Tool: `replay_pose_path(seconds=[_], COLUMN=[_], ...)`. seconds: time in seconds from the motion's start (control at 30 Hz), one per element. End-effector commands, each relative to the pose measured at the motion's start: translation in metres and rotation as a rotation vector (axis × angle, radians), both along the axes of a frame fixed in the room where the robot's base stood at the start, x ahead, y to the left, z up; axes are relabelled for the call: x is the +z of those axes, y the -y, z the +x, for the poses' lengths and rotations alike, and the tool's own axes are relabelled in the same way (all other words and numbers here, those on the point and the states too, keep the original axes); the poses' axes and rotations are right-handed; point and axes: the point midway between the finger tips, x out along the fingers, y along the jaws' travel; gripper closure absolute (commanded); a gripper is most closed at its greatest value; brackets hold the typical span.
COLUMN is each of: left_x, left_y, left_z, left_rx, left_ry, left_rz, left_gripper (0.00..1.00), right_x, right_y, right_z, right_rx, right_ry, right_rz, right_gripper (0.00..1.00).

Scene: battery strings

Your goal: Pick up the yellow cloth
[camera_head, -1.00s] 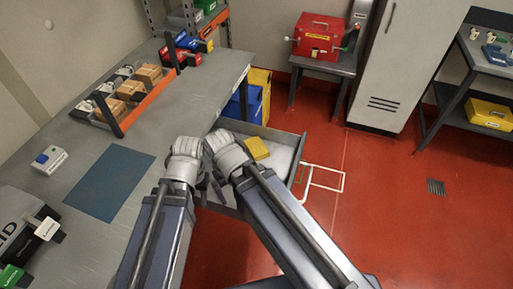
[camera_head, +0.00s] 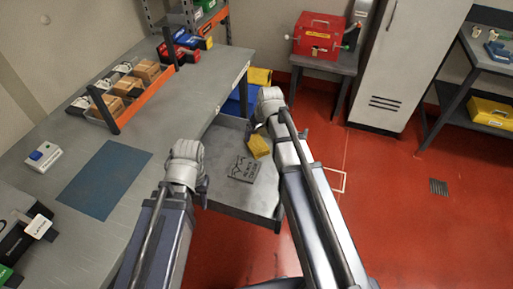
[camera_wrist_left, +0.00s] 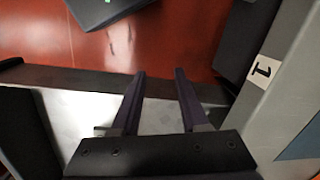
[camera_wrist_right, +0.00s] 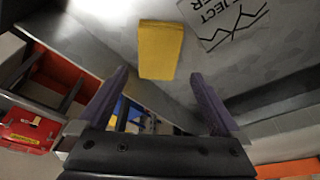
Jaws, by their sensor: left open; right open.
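The yellow cloth (camera_head: 258,146) is a folded block lying in the open drawer (camera_head: 236,208) below the workbench. It also shows in the right wrist view (camera_wrist_right: 160,50), ahead of the fingertips and apart from them. My right gripper (camera_wrist_right: 160,92) is open and empty above the drawer's far part; in the head view the right wrist (camera_head: 270,100) hides its fingers. My left gripper (camera_wrist_left: 160,85) is open and empty over the near left part of the drawer, beside the bench edge. In the left wrist view no cloth shows between its fingers.
The workbench (camera_head: 190,105) holds a blue mat (camera_head: 105,180) and an orange-edged rack (camera_head: 135,98) of boxes. A red box (camera_head: 318,35) stands behind. Red floor right of the drawer is clear.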

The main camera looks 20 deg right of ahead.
Motion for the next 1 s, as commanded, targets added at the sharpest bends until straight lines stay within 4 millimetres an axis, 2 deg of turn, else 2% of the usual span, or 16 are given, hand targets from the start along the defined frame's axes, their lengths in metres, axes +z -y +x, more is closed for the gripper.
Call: replay_pose_path(seconds=[0.17,0.4,0.67,1.0], left_x=[-0.004,-0.025,-0.028,-0.065], left_y=[0.0,0.0,0.0,0.0], left_z=[0.0,0.0,0.0,0.0], left_rx=[0.0,0.0,0.0,-0.001], left_ry=[0.0,0.0,0.0,0.0], left_rz=[0.0,0.0,0.0,0.0], left_gripper=[0.56,0.56,0.56,0.56], right_x=[-0.004,-0.025,-0.028,-0.065], right_y=[0.0,-0.001,-0.001,0.0], right_z=[0.001,0.007,0.008,0.018], right_rx=[0.0,0.001,0.001,0.001], right_ry=[0.002,0.001,0.0,0.0], right_rz=[0.0,0.0,0.0,0.0], right_gripper=[0.0,0.0,0.0,0.0])
